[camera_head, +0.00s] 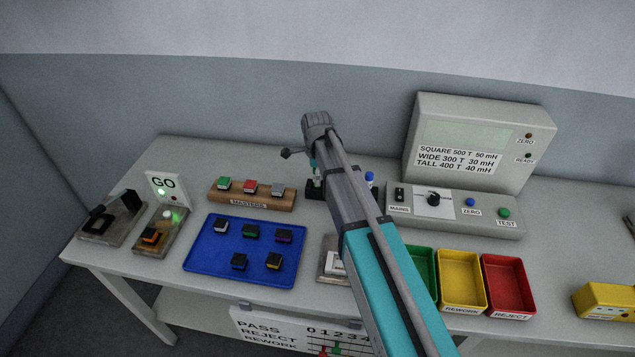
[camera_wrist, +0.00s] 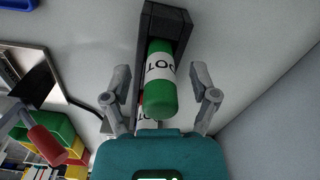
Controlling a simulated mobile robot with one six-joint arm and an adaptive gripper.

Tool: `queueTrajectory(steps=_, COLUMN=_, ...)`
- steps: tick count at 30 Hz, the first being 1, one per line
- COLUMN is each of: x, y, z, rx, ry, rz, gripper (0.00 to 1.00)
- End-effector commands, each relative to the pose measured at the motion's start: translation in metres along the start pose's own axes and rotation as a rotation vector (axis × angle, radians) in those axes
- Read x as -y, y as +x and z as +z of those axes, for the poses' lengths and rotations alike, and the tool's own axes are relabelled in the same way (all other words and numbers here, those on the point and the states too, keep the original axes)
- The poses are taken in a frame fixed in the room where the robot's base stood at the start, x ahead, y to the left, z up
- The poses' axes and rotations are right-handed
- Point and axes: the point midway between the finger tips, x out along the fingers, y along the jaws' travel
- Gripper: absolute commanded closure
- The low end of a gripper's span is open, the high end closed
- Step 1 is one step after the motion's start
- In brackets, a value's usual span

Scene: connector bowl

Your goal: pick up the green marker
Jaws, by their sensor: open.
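The green marker (camera_wrist: 161,93), with a white band lettered "LOT", stands in a dark holder (camera_wrist: 150,40) in the wrist view. Its rounded green end points toward my gripper. My gripper (camera_wrist: 163,97) is open, with one finger on each side of the marker and a visible gap on both sides. In the head view my arm covers the marker, and only part of the dark holder (camera_head: 314,190) shows below the wrist at the back of the bench.
A blue-capped item (camera_head: 369,178) stands just right of my arm, before the grey tester (camera_head: 455,215). A wooden masters block (camera_head: 252,197) and a blue tray (camera_head: 205,262) with several connectors lie left. Yellow (camera_head: 461,281) and red bins (camera_head: 508,287) stand right. A red-ended item (camera_wrist: 47,143) shows in the wrist view.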

Motion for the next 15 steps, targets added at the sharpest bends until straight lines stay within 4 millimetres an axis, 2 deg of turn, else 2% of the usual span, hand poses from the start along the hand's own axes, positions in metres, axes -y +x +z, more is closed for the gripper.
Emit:
queueTrajectory(steps=13, x=0.0001, y=-0.0004, z=-0.0005, rx=0.0, ry=0.001, rz=0.0, gripper=0.24)
queueTrajectory(steps=14, x=0.0001, y=-0.0004, z=-0.0005, rx=0.0, ry=0.001, rz=0.0, gripper=0.26)
queueTrajectory(steps=15, x=0.0001, y=-0.0004, z=-0.0005, rx=0.0, ry=0.001, rz=0.0, gripper=0.33)
